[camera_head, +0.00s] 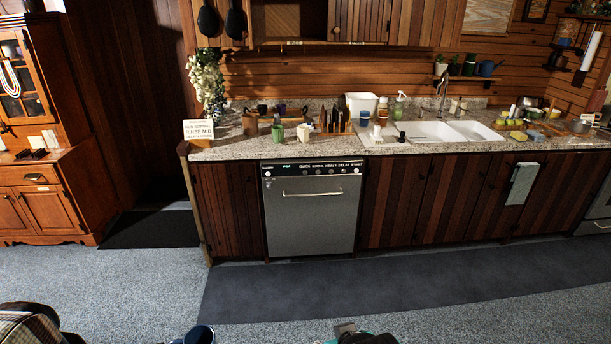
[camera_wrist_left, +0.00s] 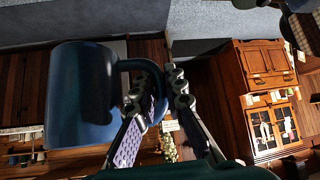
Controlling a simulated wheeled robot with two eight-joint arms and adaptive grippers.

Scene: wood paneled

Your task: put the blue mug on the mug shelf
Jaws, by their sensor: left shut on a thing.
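The blue mug (camera_head: 199,335) shows at the bottom edge of the head view, partly cut off. In the left wrist view the mug (camera_wrist_left: 82,95) is large and dark blue, held in the air. My left gripper (camera_wrist_left: 160,90) is shut on its handle, with the fingers at the mug's right side. A narrow wall shelf (camera_head: 468,77) above the sink holds a plant pot, green vessels and another blue mug (camera_head: 487,68); it looks like the mug shelf. A dark and teal part of mine, perhaps my right gripper (camera_head: 357,336), shows at the bottom edge; its fingers are unclear.
A counter (camera_head: 300,150) with a sink (camera_head: 430,131) and many items runs along the back wall. A dishwasher (camera_head: 312,210) is below it. A dark mat (camera_head: 400,280) lies on open carpet before it. A wooden cabinet (camera_head: 45,200) stands left.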

